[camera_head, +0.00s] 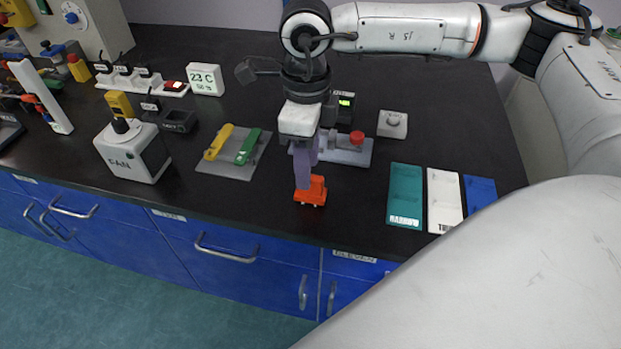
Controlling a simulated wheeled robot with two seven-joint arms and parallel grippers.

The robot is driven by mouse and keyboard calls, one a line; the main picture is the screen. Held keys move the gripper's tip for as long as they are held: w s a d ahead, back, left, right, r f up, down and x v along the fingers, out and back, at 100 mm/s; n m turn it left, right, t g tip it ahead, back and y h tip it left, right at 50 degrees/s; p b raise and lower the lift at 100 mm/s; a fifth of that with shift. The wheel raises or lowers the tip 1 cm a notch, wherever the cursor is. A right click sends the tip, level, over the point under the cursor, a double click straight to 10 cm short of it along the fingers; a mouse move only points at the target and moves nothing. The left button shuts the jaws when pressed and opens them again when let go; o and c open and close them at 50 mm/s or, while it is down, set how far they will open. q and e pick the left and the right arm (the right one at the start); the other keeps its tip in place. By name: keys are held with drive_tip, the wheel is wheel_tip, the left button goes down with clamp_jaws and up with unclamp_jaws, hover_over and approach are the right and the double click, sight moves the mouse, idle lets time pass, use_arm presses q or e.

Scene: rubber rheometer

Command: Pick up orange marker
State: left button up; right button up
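My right gripper (306,178) points down over the front middle of the bench, with its purple-grey finger part seen from the side. An orange block-like piece (312,191) is at its lower end, touching it, close to the bench top. This is the only clearly orange thing by the gripper. I cannot tell whether the fingers are shut on it or just around it. A yellow marker (218,142) and a green marker (248,146) lie on a grey tray (215,168) left of the gripper. My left gripper is not in view.
Behind the gripper is a grey device with a red knob (357,138). Teal (405,196), white (444,200) and blue (480,192) trays lie to the right. A white fan box (133,152) stands left. The bench's front edge is close to the gripper.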

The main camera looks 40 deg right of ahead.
sight(311, 189)
drive_tip(key=shift+f, duration=1.9)
clamp_jaws()
